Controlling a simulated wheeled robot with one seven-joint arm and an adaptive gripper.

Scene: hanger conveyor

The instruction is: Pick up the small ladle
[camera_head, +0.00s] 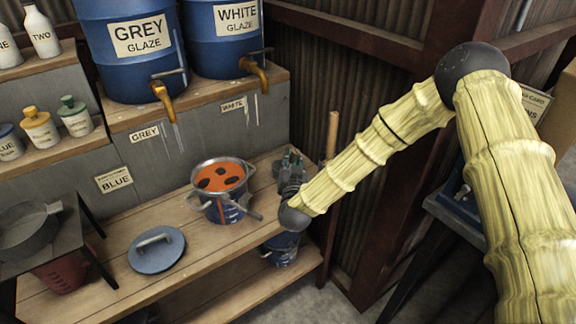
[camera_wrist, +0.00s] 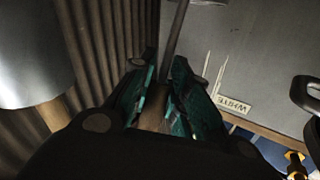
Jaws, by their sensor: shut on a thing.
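My gripper (camera_head: 291,160) is a dark shape at the end of my pale ribbed arm, just right of the pot in the head view. In the wrist view its teal-padded fingers (camera_wrist: 155,92) are closed around the brown handle of the small ladle (camera_wrist: 153,108). A thin grey rod runs up from this handle to the top of the wrist view. The ladle's bowl is not visible there. In the head view I cannot make out the ladle apart from the gripper.
A metal pot (camera_head: 217,182) of orange-red glaze with dark patches stands on the wooden shelf (camera_head: 190,270). A round blue-grey lid (camera_head: 157,252) lies to its left. Blue glaze barrels (camera_head: 130,60) with taps stand above. A wooden pole (camera_head: 332,135) stands behind my arm.

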